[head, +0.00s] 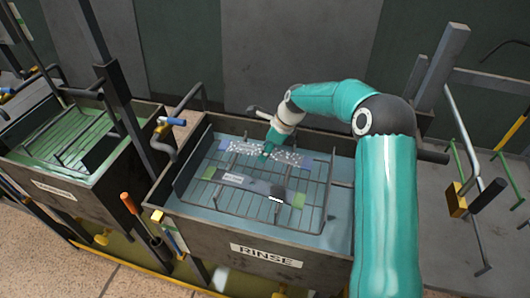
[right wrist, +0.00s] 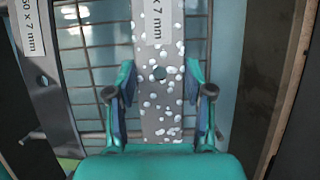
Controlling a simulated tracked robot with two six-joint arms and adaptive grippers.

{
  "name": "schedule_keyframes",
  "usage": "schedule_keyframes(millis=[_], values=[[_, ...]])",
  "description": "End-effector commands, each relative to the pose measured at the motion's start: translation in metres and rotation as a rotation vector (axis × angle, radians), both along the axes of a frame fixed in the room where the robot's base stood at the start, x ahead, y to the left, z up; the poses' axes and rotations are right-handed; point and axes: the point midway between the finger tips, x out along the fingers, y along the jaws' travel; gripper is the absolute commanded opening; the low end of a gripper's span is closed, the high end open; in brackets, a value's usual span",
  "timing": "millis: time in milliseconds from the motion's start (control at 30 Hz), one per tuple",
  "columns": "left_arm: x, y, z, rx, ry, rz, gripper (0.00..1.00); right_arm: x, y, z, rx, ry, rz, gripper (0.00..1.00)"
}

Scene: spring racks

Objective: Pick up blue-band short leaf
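The blue-band leaf (head: 290,158) is a flat grey strip with blue ends, speckled with white foam. It lies on the wire rack in the RINSE tank. My right gripper (head: 266,156) is over its middle. In the right wrist view the foamy leaf (right wrist: 160,110) runs between the two fingers of the right gripper (right wrist: 160,88), which stand apart with gaps on both sides. A label ending in "x 7 mm" and a dark centre pin show on the leaf. Whether the fingers reach down beside it is unclear. My left gripper is not in view.
A green-band leaf (head: 232,178) lies nearer on the same rack (head: 195,196), also in the right wrist view (right wrist: 45,75). The RINSE tank's walls (head: 200,226) surround the rack. Another tank with a rack (head: 70,135) stands left. A grey surface is right.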

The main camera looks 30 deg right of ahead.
Motion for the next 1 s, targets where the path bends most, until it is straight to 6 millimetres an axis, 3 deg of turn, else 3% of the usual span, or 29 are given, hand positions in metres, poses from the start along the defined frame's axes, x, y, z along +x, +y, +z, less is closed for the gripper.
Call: schedule_keyframes(millis=[33,233,267,667,867,1000], values=[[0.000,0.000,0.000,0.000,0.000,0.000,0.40,0.000,0.000,0.000,-0.001,-0.002,-0.001,0.35],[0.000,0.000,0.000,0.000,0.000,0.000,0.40,0.001,0.000,0.001,-0.001,-0.002,0.000,0.01],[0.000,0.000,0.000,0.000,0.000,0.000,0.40,0.001,0.000,0.001,-0.001,-0.002,0.000,0.00],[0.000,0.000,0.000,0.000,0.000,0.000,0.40,0.002,0.000,0.007,-0.002,-0.008,-0.001,0.00],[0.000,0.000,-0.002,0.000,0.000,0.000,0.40,0.003,0.000,0.022,-0.004,-0.011,-0.001,0.00],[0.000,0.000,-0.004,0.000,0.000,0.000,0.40,0.003,0.000,0.042,-0.003,-0.012,0.000,0.00]])
